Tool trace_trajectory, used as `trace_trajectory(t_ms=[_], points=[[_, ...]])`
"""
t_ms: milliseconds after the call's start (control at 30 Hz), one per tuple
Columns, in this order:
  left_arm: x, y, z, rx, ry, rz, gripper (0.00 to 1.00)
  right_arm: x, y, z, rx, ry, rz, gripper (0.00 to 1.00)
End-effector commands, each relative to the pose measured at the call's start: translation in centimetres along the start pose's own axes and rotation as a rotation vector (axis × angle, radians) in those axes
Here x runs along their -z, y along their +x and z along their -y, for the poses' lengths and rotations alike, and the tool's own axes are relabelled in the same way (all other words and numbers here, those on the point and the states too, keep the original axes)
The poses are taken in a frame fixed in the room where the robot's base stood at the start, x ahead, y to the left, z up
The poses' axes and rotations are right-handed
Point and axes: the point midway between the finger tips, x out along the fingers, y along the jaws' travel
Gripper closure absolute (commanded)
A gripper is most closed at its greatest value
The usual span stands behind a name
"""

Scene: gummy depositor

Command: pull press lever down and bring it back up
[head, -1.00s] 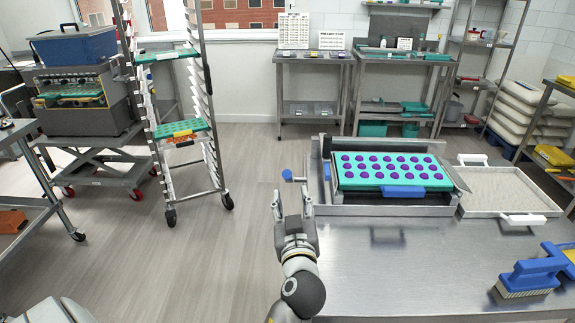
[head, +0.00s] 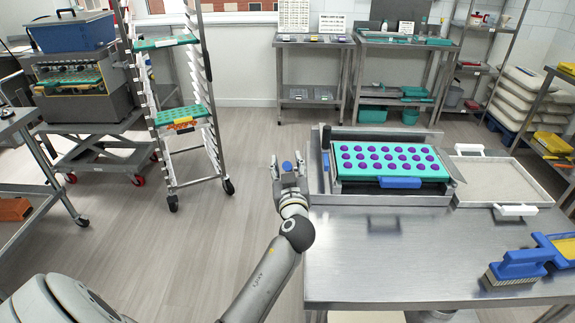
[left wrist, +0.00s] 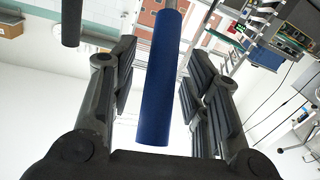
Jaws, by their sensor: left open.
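The press lever's blue handle (head: 287,166) is at the left side of the press (head: 325,165) on the steel table. My left gripper (head: 288,172) is open, with a finger on each side of the handle. In the left wrist view the long blue handle (left wrist: 160,85) runs between the two spread fingers, with light gaps showing on both sides. The press holds a teal tray (head: 350,180) with purple rounds and a blue front grip. Most of the lever's shaft is hidden or too small to make out in the head view. My right gripper is not in view.
A shallow pale tray (head: 490,182) lies right of the press. A blue brush (head: 518,266) and a blue scoop (head: 558,252) are at the table's right front. A tall rack (head: 200,100) stands to the left. The floor between rack and table is clear.

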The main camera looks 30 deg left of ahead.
Motion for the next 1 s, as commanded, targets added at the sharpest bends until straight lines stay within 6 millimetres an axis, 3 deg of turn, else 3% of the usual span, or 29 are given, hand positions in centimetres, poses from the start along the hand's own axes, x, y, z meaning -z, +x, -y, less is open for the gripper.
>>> trace_trajectory(t_ms=[133,467,1000], points=[[-0.01,-0.01,0.00,0.000,0.000,0.000,0.58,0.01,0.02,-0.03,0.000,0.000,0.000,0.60],[-0.01,-0.04,0.00,0.000,0.000,0.000,1.00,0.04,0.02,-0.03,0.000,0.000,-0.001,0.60],[0.67,0.57,-0.55,0.004,0.001,0.024,1.00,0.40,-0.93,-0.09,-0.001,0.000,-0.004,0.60]])
